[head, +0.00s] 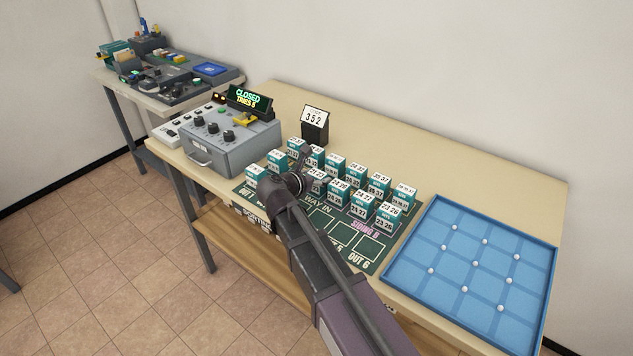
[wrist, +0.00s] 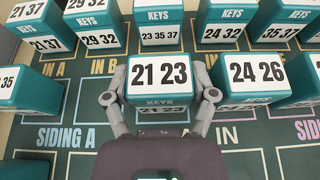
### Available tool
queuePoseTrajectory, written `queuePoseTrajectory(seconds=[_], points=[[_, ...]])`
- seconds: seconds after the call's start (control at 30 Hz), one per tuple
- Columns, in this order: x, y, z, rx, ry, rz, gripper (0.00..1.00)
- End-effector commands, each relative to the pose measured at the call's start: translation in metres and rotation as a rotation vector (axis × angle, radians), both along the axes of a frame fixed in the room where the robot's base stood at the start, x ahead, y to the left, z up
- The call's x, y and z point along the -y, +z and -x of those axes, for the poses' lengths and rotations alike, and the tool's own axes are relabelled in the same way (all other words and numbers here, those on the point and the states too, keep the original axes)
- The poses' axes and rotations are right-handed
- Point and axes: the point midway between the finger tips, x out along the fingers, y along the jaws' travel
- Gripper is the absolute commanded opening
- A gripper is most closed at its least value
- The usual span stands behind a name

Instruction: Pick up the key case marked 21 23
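The key case marked 21 23 (wrist: 158,76) is a teal box with a white label on top. It stands in the middle of the wrist view, among similar cases on the dark green board (wrist: 80,134). My gripper (wrist: 160,80) has one finger on each side of this case, close against its sides. I cannot tell whether the fingers press on it or leave a small gap. The case looks level with its neighbours. In the head view my gripper (head: 300,180) is down among the cases, and my arm hides part of the board.
The 24 26 case (wrist: 257,75) stands close to the right finger. The 23 35 37 case (wrist: 160,32) is just behind. A grey control box (head: 235,148) with a "CLOSED TRIES 5" display is at left, a card marked 352 (head: 314,120) behind, a blue tray (head: 395,272) at right.

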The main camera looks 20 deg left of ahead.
Motion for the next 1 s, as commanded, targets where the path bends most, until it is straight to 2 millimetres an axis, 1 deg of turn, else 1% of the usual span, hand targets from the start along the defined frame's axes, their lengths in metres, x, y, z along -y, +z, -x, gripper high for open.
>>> queuePoseTrajectory(seconds=[0.03, 0.07, 0.37, 0.57, 0.77, 1.0], points=[[0.000, 0.000, 0.000, 0.000, 0.000, 0.000, 0.26], [0.000, 0.000, 0.000, -0.001, 0.000, 0.000, 0.22], [0.000, 0.001, 0.000, 0.000, 0.000, 0.000, 0.22], [0.000, 0.006, 0.000, 0.000, 0.000, 0.000, 0.22], [0.000, 0.019, 0.000, 0.000, 0.000, 0.000, 0.22], [0.000, 0.043, 0.000, 0.000, 0.000, 0.000, 0.22]])
